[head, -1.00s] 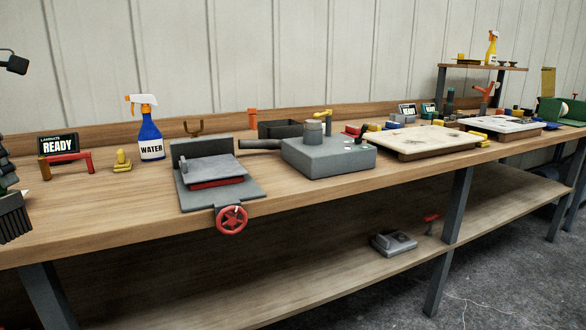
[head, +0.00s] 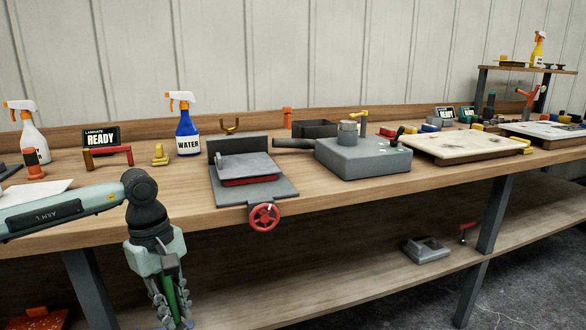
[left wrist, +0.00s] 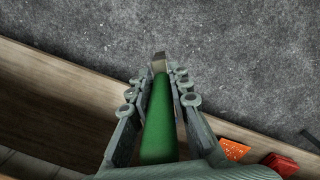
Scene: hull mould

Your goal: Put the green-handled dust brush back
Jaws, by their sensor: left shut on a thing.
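My left gripper (head: 172,300) hangs pointing down in front of the workbench edge, at the lower left of the head view. It is shut on the green handle of the dust brush (head: 170,298). In the left wrist view the green handle (left wrist: 160,125) runs lengthwise between the two fingers of the gripper (left wrist: 160,88), over the grey floor. The bristles are not clearly visible in either view. My right gripper is not in view.
A lower shelf (head: 380,275) carries a grey box (head: 426,249). An orange item (left wrist: 232,149) lies low beside the gripper.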

